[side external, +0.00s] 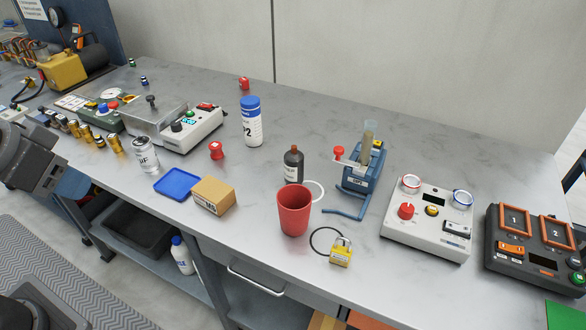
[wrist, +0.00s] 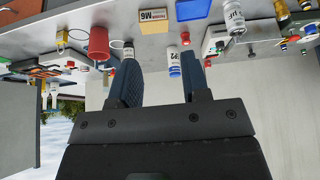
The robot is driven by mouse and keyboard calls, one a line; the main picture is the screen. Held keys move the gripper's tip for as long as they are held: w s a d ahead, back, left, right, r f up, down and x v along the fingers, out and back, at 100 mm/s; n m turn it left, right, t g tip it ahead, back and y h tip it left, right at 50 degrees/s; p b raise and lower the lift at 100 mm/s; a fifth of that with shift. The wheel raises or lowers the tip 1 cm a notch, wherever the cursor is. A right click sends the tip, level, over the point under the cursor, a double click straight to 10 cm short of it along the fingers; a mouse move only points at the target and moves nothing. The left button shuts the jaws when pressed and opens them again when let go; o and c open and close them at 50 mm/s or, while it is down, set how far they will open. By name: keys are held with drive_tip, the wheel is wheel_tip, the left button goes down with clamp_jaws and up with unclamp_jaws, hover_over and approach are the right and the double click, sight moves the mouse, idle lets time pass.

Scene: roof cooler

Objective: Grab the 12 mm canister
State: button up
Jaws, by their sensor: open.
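No label reading 12 mm is legible, so I cannot tell which canister it names. A white canister with a blue lid (side external: 251,122) stands upright at the back of the bench, its label partly reading "P2". In the wrist view this canister (wrist: 174,62) appears inverted, between the finger ends and nearer the right finger. A silver-white canister marked "µF" (side external: 145,155) stands upright near the bench's front left; it also shows at the wrist view's upper right (wrist: 234,18). My gripper (wrist: 160,64) is open, with nothing held between its fingers.
A blue tray (side external: 177,184), cardboard box (side external: 213,196), red cup (side external: 294,211) and dark bottle (side external: 293,166) stand on the bench. A small red button piece (side external: 216,151) sits near the blue-lidded canister. Clear bench lies behind the bottle.

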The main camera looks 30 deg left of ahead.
drive_tip(key=o, duration=0.7)
drive_tip(key=w+d+r+m, duration=0.25)
drive_tip(key=w+r, duration=0.25)
drive_tip(key=w, duration=0.5)
drive_tip(key=m+g+h, duration=0.3)
drive_tip(key=m+g, duration=0.1)
drive_tip(key=m, duration=0.6)
hover_over(294, 152)
drive_tip(key=a, duration=0.3)
wheel_tip(294, 152, down, 10)
drive_tip(key=shift+n, duration=0.25)
drive_tip(key=x, duration=0.8)
drive_tip(key=s+x, duration=0.1)
drive_tip(key=x, duration=0.4)
drive_tip(key=shift+a+f, duration=0.1)
drive_tip(key=shift+f, duration=0.05)
